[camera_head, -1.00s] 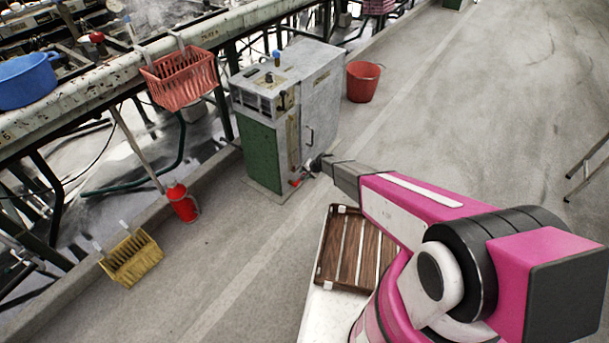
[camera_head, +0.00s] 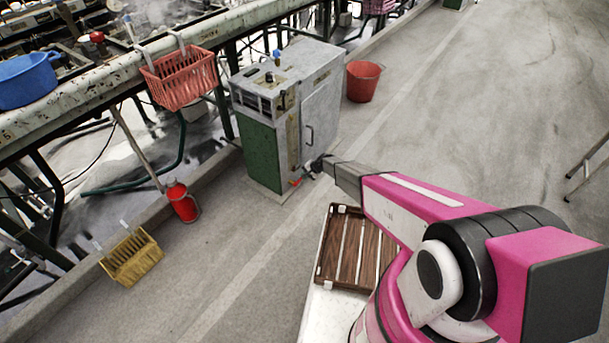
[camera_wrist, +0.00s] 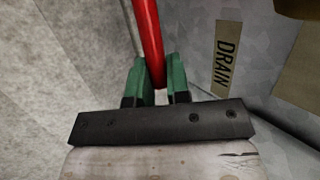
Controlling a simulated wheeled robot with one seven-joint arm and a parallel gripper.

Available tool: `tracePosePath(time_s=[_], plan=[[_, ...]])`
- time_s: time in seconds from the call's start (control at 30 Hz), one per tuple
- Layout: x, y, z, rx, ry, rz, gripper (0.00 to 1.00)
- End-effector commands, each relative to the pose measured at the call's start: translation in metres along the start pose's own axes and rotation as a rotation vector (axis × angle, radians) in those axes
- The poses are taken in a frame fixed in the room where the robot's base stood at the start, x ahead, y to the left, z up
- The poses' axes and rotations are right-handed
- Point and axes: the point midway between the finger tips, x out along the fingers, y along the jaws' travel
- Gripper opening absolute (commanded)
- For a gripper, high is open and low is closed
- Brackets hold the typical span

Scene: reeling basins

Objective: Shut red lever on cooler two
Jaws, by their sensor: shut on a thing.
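A grey and green machine (camera_head: 322,105), which I take for the cooler, stands on the floor beside the bench; I can read no number on it. Its red lever (camera_head: 295,182) shows small, low on its front edge. In the wrist view the red lever (camera_wrist: 148,35) is a curved red bar running down from the top between my green finger pads. In the head view my gripper (camera_head: 312,168) is at the machine's lower front.
A label reading DRAIN (camera_wrist: 228,58) is on the panel right of the lever. A red bucket (camera_head: 363,82) stands behind the machine. A red fire extinguisher (camera_head: 182,202) and a yellow basket (camera_head: 132,259) are to the left. Open floor lies to the right.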

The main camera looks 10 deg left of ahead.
Motion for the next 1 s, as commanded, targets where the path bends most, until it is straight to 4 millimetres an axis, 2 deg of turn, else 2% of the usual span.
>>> tracePosePath(time_s=[0.17, 0.47, 0.5, 0.57, 0.87, 1.0], plan=[[0.0057, 0.0041, -0.003, 0.049, -0.067, -0.012, 0.0], [0.0054, 0.0045, -0.002, 0.054, -0.074, -0.014, 0.0], [0.0054, 0.0046, -0.002, 0.054, -0.074, -0.014, 0.26], [0.0054, 0.0046, -0.002, 0.054, -0.074, -0.014, 0.42], [0.0049, 0.0045, -0.0017, 0.053, -0.073, -0.013, 0.42], [-0.0015, 0.0047, -0.0019, 0.053, -0.073, -0.014, 0.42]])
